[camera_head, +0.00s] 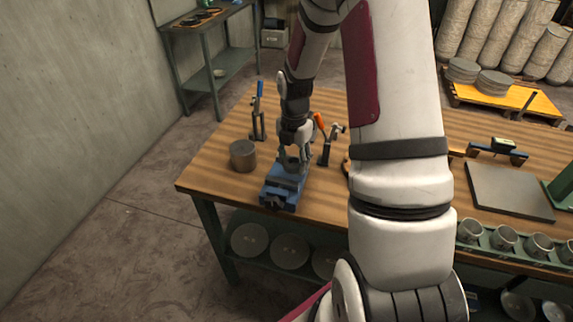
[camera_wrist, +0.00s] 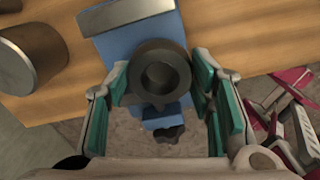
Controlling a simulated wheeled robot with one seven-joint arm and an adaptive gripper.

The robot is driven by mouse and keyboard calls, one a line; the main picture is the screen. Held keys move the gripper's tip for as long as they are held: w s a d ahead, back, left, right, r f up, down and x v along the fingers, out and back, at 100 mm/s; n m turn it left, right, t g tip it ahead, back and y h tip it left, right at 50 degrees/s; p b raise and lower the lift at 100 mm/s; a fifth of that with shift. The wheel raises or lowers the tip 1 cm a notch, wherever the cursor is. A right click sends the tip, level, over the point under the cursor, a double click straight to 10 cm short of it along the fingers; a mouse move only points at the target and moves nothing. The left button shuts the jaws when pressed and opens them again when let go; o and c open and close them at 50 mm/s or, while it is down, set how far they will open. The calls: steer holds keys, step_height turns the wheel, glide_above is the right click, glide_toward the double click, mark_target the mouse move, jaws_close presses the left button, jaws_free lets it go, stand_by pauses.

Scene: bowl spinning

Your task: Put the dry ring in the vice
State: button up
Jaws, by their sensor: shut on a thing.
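A dark grey ring (camera_wrist: 160,72) with a round hole sits between the teal-padded fingers of my gripper (camera_wrist: 164,95) in the wrist view. My gripper is shut on the ring. The blue vice (camera_wrist: 108,54) with a grey metal jaw lies below the ring in that view. In the head view my gripper (camera_head: 291,158) points down over the blue vice (camera_head: 282,190) near the table's front left. The ring overlaps the vice in both views; I cannot tell whether it touches the vice or hangs above it.
A grey metal cylinder (camera_head: 243,155) stands left of the vice. A blue-handled clamp (camera_head: 258,115) and an orange-handled clamp (camera_head: 325,140) stand behind it on either side. A flat grey plate (camera_head: 508,190) and several metal cups (camera_head: 505,238) are to the right. My arm hides the middle of the table.

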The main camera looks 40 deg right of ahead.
mark_target(288, 165)
steer(key=shift+w+a+f, duration=0.1)
steer(key=shift+w, duration=1.05)
steer(key=shift+w+f+p, duration=0.1)
steer(key=shift+f+p, duration=0.25)
steer(key=shift+f, duration=1.4)
steer(key=o, duration=1.4)
steer(key=shift+f, duration=0.15)
steer(key=shift+o, duration=0.2)
